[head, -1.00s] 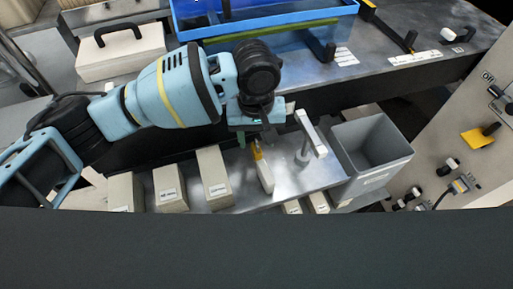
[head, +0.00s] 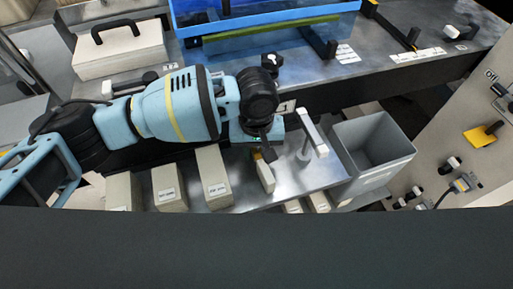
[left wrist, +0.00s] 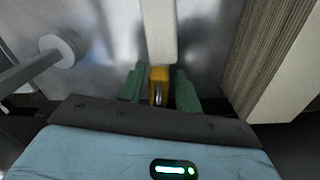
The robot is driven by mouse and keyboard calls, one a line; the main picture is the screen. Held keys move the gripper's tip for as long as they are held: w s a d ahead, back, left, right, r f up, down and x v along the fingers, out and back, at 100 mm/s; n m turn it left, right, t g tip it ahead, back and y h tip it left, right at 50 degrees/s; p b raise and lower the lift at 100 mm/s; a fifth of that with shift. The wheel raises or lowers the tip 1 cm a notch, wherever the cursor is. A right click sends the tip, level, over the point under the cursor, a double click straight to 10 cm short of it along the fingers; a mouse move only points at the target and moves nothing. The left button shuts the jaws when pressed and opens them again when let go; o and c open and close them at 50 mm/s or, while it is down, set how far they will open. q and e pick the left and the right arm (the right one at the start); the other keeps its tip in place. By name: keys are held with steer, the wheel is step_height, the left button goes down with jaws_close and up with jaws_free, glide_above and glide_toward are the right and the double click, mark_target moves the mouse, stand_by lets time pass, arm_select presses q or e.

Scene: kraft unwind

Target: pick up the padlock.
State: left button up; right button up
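The padlock is small, with a yellow body and a grey shackle. In the left wrist view the padlock (left wrist: 158,76) lies between the two green fingers of my left gripper (left wrist: 160,84). The fingers are apart, with a narrow gap on each side of the padlock. In the head view a bit of the padlock (head: 257,156) shows at the near end of my left gripper (head: 262,147), which hides much of it. It sits at the end of a narrow pale block (head: 266,177). My right gripper is not in view.
A white-topped post (head: 314,135) and a grey bin (head: 372,150) stand right of my left gripper. Pale labelled boxes (head: 214,180) stand to its left. A blue tray (head: 262,22) and a pale case with a black handle (head: 118,50) are behind.

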arm_select(q)
jaws_close()
step_height(320, 180, up, 9)
steer(key=shift+f+p, duration=0.1)
steer(key=shift+p, duration=0.45)
steer(key=shift+r, duration=0.65)
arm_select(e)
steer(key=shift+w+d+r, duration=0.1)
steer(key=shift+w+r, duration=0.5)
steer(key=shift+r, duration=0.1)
arm_select(q)
steer(key=shift+s+f, duration=0.1)
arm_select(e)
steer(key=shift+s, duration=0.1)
